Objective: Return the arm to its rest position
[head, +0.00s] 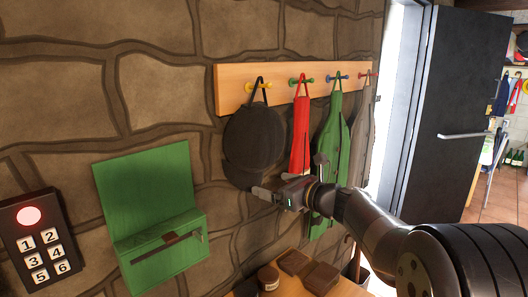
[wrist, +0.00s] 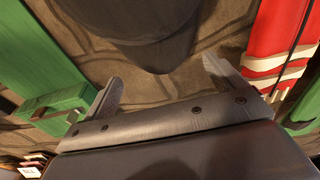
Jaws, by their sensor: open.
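My gripper (head: 290,180) is in front of the peg rack, just below and to the right of a dark grey cap (head: 252,140) that hangs by a loop from the yellow peg. In the wrist view my gripper (wrist: 165,85) has its two fingers spread wide with nothing between them. The cap (wrist: 150,25) shows above the fingers there, apart from them. My arm reaches in from the lower right in the head view. It hides part of the hanging green item.
A wooden rack (head: 232,88) carries a red item (head: 301,125), a green item (head: 332,125) and a grey item (head: 362,125). A green wall box (head: 150,190) and a keypad (head: 38,240) are at left. Brown objects (head: 322,277) lie on a wooden surface below. A dark door (head: 450,110) stands open.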

